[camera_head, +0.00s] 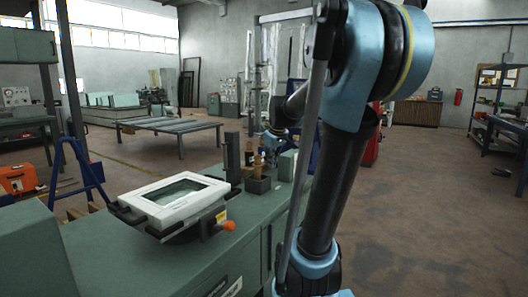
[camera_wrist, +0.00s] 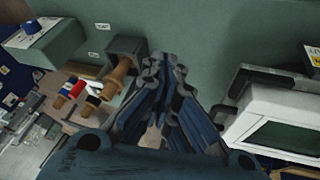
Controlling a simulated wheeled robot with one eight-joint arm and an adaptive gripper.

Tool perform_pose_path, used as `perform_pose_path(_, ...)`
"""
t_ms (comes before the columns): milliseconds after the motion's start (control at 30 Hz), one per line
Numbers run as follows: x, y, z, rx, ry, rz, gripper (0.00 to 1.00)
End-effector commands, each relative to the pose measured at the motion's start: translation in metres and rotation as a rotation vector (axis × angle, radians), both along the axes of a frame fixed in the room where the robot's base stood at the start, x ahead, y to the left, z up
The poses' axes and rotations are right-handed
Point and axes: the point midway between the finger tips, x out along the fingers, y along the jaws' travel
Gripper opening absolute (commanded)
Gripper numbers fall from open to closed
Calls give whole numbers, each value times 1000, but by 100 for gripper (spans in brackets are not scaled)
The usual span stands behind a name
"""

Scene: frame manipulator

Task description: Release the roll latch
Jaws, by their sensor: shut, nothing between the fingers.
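A white frame with a grey-green panel (camera_head: 176,196) lies slightly tilted on a dark holder on the green bench in the head view. An orange knob (camera_head: 229,225) sticks out at the holder's near right side; I cannot tell whether it is the roll latch. The frame also shows at the right of the wrist view (camera_wrist: 262,107), beside my gripper. My gripper (camera_wrist: 164,65) is shut and empty, its fingertips close together over the bench. In the head view my wrist is small, beyond the frame near the tool holders, and its fingertips are hard to make out.
A dark box (camera_wrist: 126,47) holding a wooden-handled tool (camera_wrist: 115,77) stands left of my fingers. Several coloured handles (camera_wrist: 75,88) lie beyond it. The green bench (camera_head: 110,258) is clear in front of the frame. A dark upright block (camera_head: 232,157) stands behind it.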

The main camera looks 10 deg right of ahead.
Motion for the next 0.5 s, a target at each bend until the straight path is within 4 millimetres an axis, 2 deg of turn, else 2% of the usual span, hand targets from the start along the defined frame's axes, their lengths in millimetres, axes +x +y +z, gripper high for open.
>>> perform_pose_path(100,37,-1,14,-21,-34,52,0)
perform_pose_path(500,149,-5,46,-108,-147,219,0)
